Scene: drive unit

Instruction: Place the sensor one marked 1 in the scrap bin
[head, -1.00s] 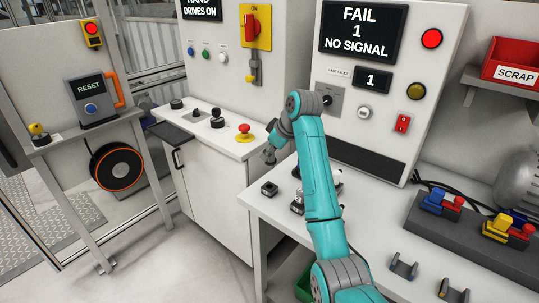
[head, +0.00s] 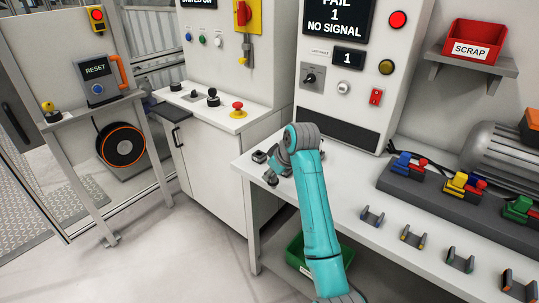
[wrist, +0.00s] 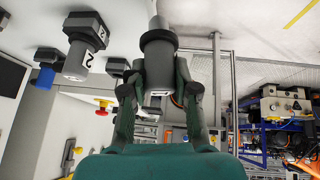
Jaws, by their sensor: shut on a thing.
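In the wrist view my gripper (wrist: 165,95) is shut on a grey cylindrical sensor (wrist: 158,62) with a dark collar. No number shows on its visible side, so I cannot tell its mark. Another grey sensor marked 2 (wrist: 84,48) stands apart to its left, and a blue-tipped one (wrist: 44,76) is beyond. In the head view my teal arm reaches over the bench's left end, and its own links largely hide the gripper and the sensor. The red scrap bin (head: 475,38), labelled SCRAP, sits on a wall shelf at the upper right, far from the gripper.
The test panel reads FAIL 1 NO SIGNAL (head: 338,20). The bench (head: 345,178) bears small cradles (head: 372,217), a dark rail with coloured connectors (head: 405,165) and a grey motor (head: 500,150). A green bin (head: 294,256) is under the bench. The shelf (head: 497,66) juts out below the scrap bin.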

